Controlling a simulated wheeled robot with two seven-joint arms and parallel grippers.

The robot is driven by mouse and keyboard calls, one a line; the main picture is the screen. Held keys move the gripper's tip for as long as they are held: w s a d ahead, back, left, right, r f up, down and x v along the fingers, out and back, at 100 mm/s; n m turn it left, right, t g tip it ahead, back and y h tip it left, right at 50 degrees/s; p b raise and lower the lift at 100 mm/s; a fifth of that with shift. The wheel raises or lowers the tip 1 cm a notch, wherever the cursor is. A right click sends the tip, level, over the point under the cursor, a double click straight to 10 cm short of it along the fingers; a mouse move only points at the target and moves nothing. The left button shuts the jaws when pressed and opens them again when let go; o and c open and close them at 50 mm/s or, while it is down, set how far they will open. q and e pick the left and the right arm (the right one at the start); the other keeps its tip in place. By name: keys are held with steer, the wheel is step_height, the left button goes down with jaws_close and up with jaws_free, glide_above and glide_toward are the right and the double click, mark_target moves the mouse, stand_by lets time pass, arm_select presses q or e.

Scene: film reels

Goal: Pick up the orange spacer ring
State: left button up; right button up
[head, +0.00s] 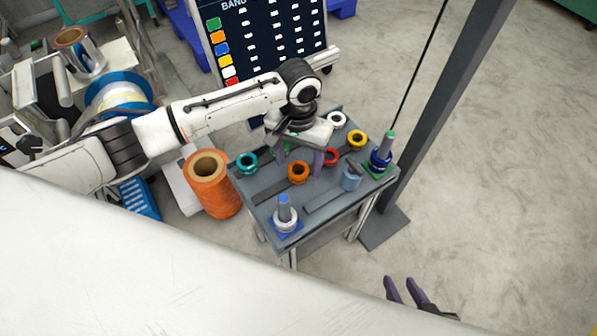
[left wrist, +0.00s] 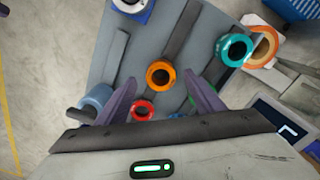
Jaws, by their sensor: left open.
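The orange spacer ring (head: 298,180) lies on the grey table top, near its middle. It also shows in the left wrist view (left wrist: 160,64), whole and uncovered, with its dark hole facing the camera. My left gripper (head: 299,160) is open and empty above the table, just behind the ring in the head view. In the left wrist view the open fingers (left wrist: 163,82) stand to either side of the ring, apart from it. My right gripper (head: 401,281) shows at the bottom of the head view, away from the table, with its fingers apart and nothing between them.
A teal ring (head: 247,169), a red ring (head: 330,163), a yellow ring (head: 357,146) and a white ring (head: 336,125) lie around it. A dark pillar (head: 440,100) rises right of the table.

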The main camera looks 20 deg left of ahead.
arm_select(q)
step_height(320, 180, down, 3)
steer(key=shift+r, duration=0.1)
steer(key=c, duration=1.2)
